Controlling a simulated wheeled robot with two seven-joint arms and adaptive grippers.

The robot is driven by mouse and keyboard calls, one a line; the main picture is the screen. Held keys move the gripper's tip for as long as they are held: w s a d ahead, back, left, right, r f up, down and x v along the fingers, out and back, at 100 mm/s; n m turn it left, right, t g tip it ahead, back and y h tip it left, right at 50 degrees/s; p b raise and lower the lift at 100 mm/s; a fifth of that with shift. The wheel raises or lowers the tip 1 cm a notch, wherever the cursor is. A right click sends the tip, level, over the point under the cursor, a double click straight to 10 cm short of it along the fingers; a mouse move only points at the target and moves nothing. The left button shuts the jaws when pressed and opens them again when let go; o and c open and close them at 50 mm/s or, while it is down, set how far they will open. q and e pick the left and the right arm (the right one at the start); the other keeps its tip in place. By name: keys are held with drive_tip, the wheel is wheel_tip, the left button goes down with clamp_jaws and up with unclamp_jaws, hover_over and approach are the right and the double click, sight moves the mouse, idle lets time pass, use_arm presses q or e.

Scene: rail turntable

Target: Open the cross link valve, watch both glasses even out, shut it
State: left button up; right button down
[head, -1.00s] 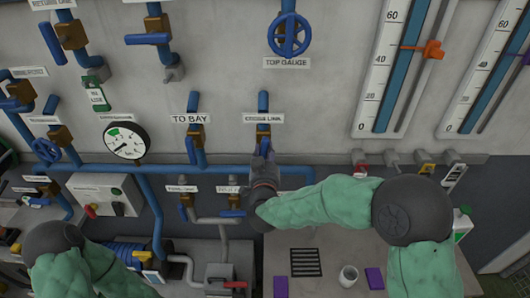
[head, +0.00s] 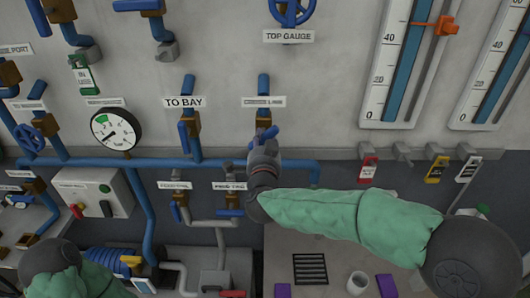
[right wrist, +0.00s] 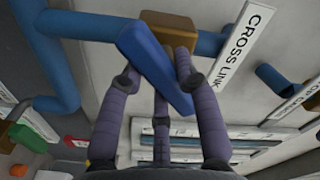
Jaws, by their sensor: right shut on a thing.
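The cross link valve has a blue lever (head: 270,133) below the CROSS LINK label (head: 264,102). In the right wrist view the lever (right wrist: 153,68) slants across in front of its brown valve body (right wrist: 168,26). My right gripper (right wrist: 160,80) is shut on the lever, with fingers on both sides. In the head view this gripper (head: 264,148) hides part of the valve. Two level glasses stand at the right, the left glass (head: 398,62) and the right glass (head: 491,98), both with blue columns running past the top edge. My left gripper is out of view.
The TO BAY valve (head: 190,124) is left of the gripped one, with a round gauge (head: 116,129) further left. The TOP GAUGE handwheel (head: 291,10) is above. Coloured tags (head: 368,170) hang under the glasses. A mug (head: 357,282) stands on the bench below.

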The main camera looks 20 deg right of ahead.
drive_tip(key=m+b, duration=0.3)
drive_tip(key=b, duration=0.1)
drive_tip(key=m+b, duration=0.2)
drive_tip(key=shift+a+f+m, duration=0.15)
drive_tip(key=shift+f+m, duration=0.1)
drive_tip(key=shift+m, duration=0.05)
drive_tip(key=shift+w+r+m+b, duration=0.1)
drive_tip(key=shift+r+m+b, duration=0.05)
drive_tip(key=shift+m+b, duration=1.3)
drive_tip(key=c, duration=0.9)
unclamp_jaws()
drive_tip(key=shift+a, duration=0.1)
drive_tip(key=v, duration=1.2)
